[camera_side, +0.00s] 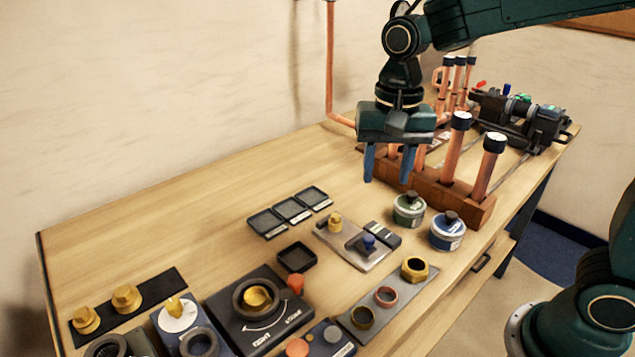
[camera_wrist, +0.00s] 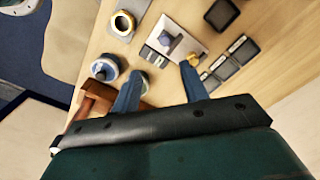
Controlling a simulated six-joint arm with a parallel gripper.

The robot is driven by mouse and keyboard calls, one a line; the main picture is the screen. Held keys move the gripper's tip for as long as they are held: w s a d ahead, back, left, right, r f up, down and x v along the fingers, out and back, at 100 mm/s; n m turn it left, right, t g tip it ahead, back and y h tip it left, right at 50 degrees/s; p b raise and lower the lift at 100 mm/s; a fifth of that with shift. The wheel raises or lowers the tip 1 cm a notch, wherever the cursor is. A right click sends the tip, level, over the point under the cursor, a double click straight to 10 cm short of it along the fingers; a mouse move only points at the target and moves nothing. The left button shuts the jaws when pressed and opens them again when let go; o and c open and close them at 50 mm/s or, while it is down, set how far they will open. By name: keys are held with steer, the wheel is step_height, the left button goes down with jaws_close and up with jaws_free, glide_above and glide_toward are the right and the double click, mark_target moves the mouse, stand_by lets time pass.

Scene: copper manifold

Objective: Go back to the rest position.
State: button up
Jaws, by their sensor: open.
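My gripper (camera_side: 389,166) hangs above the workbench (camera_side: 190,225), pointing down, beside the left end of the wooden pipe rack (camera_side: 430,187). Its two blue fingers are apart with nothing between them. In the wrist view my gripper (camera_wrist: 160,84) also shows open. The tray plate (camera_side: 340,240) with a brass piece and a blue-knobbed block lies in front of the gripper.
Copper pipes with dark caps (camera_side: 454,150) stand upright in the rack, close to my gripper's right. A dark machine (camera_side: 522,117) sits at the back right. Three small dark trays (camera_side: 290,211), a round dial fixture (camera_side: 257,300) and brass fittings (camera_side: 127,297) occupy the front. The bench's back left is clear.

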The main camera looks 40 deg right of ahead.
steer(key=s+d+r+n+t, duration=0.1)
steer(key=s+d+n+t, duration=0.1)
steer(key=s, duration=0.6)
steer(key=s+d+r+n+t, duration=0.2)
steer(key=s+d+n+t, duration=0.1)
steer(key=s+n, duration=0.3)
steer(key=shift+s+d, duration=0.5)
steer(key=shift+s, duration=0.6)
